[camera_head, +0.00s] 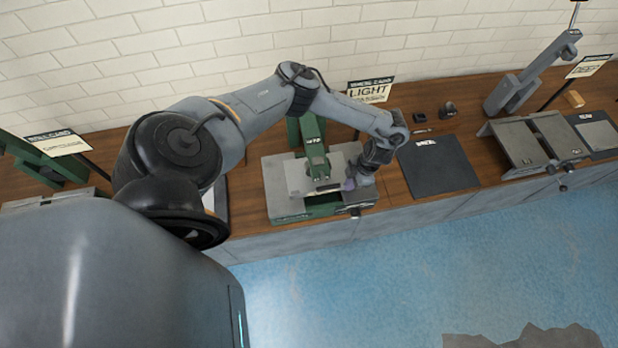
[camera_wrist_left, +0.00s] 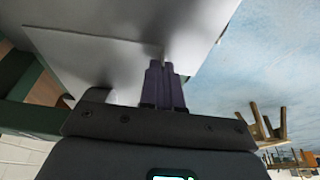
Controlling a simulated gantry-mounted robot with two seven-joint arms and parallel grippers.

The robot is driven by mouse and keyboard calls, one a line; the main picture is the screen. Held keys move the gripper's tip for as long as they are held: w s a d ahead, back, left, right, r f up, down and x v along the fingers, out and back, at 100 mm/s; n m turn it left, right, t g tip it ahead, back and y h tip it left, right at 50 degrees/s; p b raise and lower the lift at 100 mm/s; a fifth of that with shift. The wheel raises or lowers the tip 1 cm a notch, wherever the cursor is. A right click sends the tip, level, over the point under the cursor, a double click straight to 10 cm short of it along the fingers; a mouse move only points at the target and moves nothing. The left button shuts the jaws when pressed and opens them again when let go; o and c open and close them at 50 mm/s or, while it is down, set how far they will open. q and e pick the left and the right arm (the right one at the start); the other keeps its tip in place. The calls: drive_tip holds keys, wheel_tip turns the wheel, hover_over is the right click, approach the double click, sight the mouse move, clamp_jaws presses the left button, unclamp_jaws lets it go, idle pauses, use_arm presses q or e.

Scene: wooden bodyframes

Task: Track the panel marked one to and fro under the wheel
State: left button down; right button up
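A thin grey metal panel (camera_head: 299,178) lies under the head of a green wheel machine (camera_head: 312,135) on the bench. Its mark cannot be read, and the wheel's contact with it is too small to tell. My left gripper (camera_head: 349,184) is at the panel's right edge, beside the machine. In the left wrist view its two dark fingers (camera_wrist_left: 164,82) are close together, with their tips at the edge of the grey panel (camera_wrist_left: 85,58); they appear shut on it. My right gripper is in neither view.
A sign reading LIGHT (camera_head: 370,90) stands behind the machine. A dark mat (camera_head: 438,165) lies on the bench to its right. A grey slotted fixture (camera_head: 530,145) and a lever tool (camera_head: 520,85) stand farther right. The blue floor in front is mostly clear.

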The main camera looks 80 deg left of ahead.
use_arm(q)
drive_tip(key=shift+w+f+b, duration=0.1)
drive_tip(key=shift+w+b, duration=0.6)
drive_tip(key=shift+w, duration=0.25)
drive_tip(key=shift+w+b, duration=0.55)
drive_tip(key=shift+w, duration=0.5)
